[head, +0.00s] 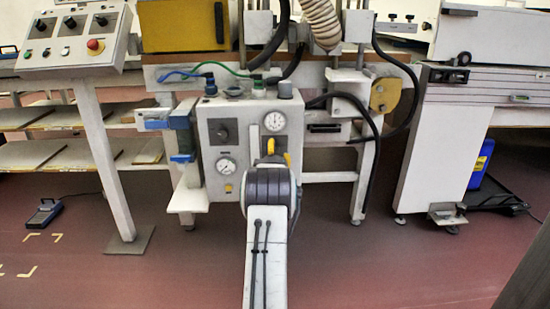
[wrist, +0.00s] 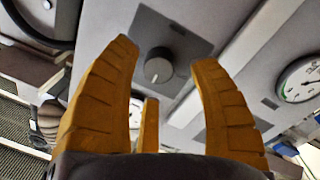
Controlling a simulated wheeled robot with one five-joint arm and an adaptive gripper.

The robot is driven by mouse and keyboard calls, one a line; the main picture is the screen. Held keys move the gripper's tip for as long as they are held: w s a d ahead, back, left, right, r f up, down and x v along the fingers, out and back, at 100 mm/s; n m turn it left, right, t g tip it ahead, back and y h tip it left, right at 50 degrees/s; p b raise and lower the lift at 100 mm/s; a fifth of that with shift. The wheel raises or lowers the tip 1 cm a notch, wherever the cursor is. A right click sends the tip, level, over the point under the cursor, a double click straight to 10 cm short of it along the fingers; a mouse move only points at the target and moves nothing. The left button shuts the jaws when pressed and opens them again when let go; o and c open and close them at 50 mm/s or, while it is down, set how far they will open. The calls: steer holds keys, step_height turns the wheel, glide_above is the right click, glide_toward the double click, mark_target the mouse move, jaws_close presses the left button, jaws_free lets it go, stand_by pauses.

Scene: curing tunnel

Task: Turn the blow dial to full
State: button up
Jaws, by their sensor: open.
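A round dark dial (wrist: 158,68) with a pale mark near its lower edge sits on a dark plate in the wrist view. It shows in the gap between the tips of my gripper's yellow fingers, which are spread around open space; I cannot tell the distance. In the head view a black dial (head: 223,132) is on the upper left of the grey control box (head: 240,187). My gripper (head: 277,151) is in front of the box's right part, mostly hidden by my arm. No label naming the blow dial is readable.
A pressure gauge (head: 275,121) is at the box's upper right and another gauge (head: 226,167) is lower left. A black hose (head: 366,118) curves down to the right. A console with a red button (head: 95,45) stands at left.

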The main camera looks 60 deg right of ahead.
steer(key=shift+x, duration=0.75)
jaws_close()
steer(key=shift+w+r+m, duration=0.1)
steer(key=shift+r+m, duration=0.05)
steer(key=shift+m, duration=2.05)
jaws_free()
steer(key=v, duration=1.2)
